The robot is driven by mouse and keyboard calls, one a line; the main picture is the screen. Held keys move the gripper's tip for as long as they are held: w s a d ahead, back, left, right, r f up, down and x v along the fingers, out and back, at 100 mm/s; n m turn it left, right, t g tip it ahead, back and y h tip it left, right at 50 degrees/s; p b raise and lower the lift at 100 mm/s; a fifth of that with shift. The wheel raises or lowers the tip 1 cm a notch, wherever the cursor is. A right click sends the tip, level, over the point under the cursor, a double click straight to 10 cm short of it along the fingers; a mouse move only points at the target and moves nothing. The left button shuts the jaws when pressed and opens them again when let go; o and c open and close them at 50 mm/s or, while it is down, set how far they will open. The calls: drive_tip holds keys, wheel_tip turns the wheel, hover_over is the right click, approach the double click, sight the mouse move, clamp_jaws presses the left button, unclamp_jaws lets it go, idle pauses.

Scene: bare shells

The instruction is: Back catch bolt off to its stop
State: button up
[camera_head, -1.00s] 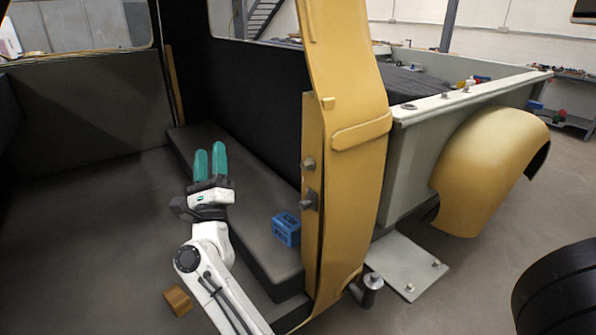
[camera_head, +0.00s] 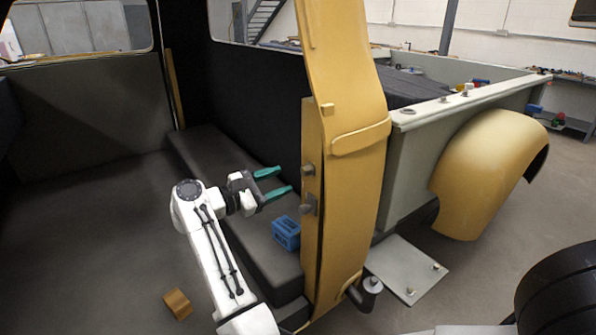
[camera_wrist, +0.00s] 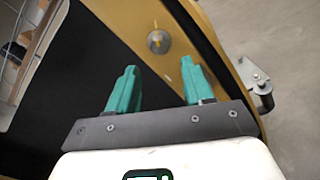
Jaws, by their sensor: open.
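Two dark metal fittings stick out from the inner face of the yellow door pillar (camera_head: 345,190) in the head view: an upper bolt-like one (camera_head: 308,170) and a lower, blockier one (camera_head: 309,204). I cannot tell which is the catch bolt. In the wrist view one round grey bolt head (camera_wrist: 158,41) sits on the yellow pillar face, ahead of the gap between my fingers. My gripper (camera_head: 285,178) has green fingers, open and empty, pointing right at the pillar. In the wrist view the fingers (camera_wrist: 158,64) are apart and short of the bolt head.
A blue block (camera_head: 286,232) lies on the dark seat bench (camera_head: 262,258) below my gripper. A small brown block (camera_head: 177,303) is on the floor. Space between fingers and pillar looks clear.

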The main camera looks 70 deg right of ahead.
sight(302, 173)
drive_tip(key=p+x, duration=0.1)
drive_tip(key=x, duration=0.5)
drive_tip(key=shift+s+d+p, duration=0.1)
drive_tip(key=shift+d+p, duration=0.15)
drive_tip(key=shift+p, duration=0.15)
drive_tip(key=shift+c, duration=0.4)
clamp_jaws()
